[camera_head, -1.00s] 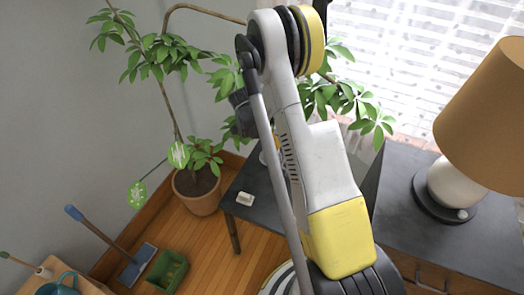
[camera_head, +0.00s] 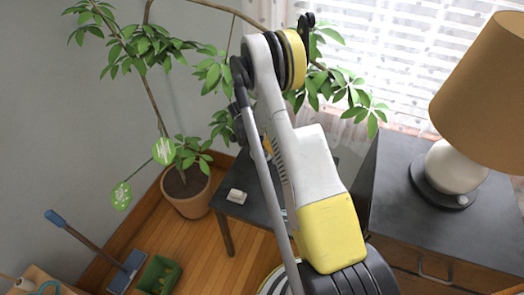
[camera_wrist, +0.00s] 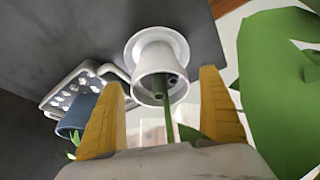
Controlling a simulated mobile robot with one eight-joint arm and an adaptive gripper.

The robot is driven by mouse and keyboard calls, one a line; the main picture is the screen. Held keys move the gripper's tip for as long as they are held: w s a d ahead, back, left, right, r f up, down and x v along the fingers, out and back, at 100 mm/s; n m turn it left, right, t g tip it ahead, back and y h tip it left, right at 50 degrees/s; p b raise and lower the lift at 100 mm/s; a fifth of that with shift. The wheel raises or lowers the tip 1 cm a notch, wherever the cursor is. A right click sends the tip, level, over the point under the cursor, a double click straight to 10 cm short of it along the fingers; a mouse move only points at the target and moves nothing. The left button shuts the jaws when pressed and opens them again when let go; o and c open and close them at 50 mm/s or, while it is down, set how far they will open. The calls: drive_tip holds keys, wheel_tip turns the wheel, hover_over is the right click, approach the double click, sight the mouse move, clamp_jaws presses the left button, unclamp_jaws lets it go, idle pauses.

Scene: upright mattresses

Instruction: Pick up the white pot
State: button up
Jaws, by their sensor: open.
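The white pot (camera_wrist: 155,58) is in the upper middle of the wrist view, with a white saucer (camera_wrist: 133,43) around its far end. Its mouth faces my gripper, and a green stem comes out of it. My gripper (camera_wrist: 161,84) is open, with one yellow finger on each side of the view; the pot shows between and beyond the fingertips. I cannot tell whether either finger touches it. In the head view I cannot make out the pot, and my arm covers part of the dark table (camera_head: 255,209).
A blue pot (camera_wrist: 75,112) and a pale perforated tray (camera_wrist: 70,88) are left of the white pot. A large green leaf (camera_wrist: 275,75) fills the right. In the head view, a lamp (camera_head: 452,168) stands on a dark cabinet (camera_head: 395,205), and a tall plant grows in a terracotta pot (camera_head: 186,194).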

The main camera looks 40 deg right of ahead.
drive_tip(key=c, duration=1.5)
drive_tip(key=shift+r, duration=0.15)
wheel_tip(320, 180, up, 4)
drive_tip(key=p, duration=0.2)
drive_tip(key=shift+r+p, duration=0.15)
drive_tip(key=shift+p, duration=0.2)
drive_tip(key=s+d+r+p, duration=0.35)
drive_tip(key=s+r, duration=0.25)
drive_tip(key=s, duration=0.4)
drive_tip(key=w+a+f+b, duration=0.1)
drive_tip(key=w, duration=0.2)
drive_tip(key=w+a+f+b, duration=0.1)
drive_tip(key=w+b, duration=0.1)
drive_tip(key=w, duration=0.1)
drive_tip(key=w+a+f+b, duration=0.1)
drive_tip(key=w, duration=0.2)
drive_tip(key=shift+w+a+f+b, duration=0.1)
drive_tip(key=shift+w+f+b, duration=0.2)
drive_tip(key=shift+f, duration=0.1)
drive_tip(key=shift+w+a+r, duration=0.1)
drive_tip(key=shift+w+a, duration=0.05)
drive_tip(key=shift+w, duration=0.1)
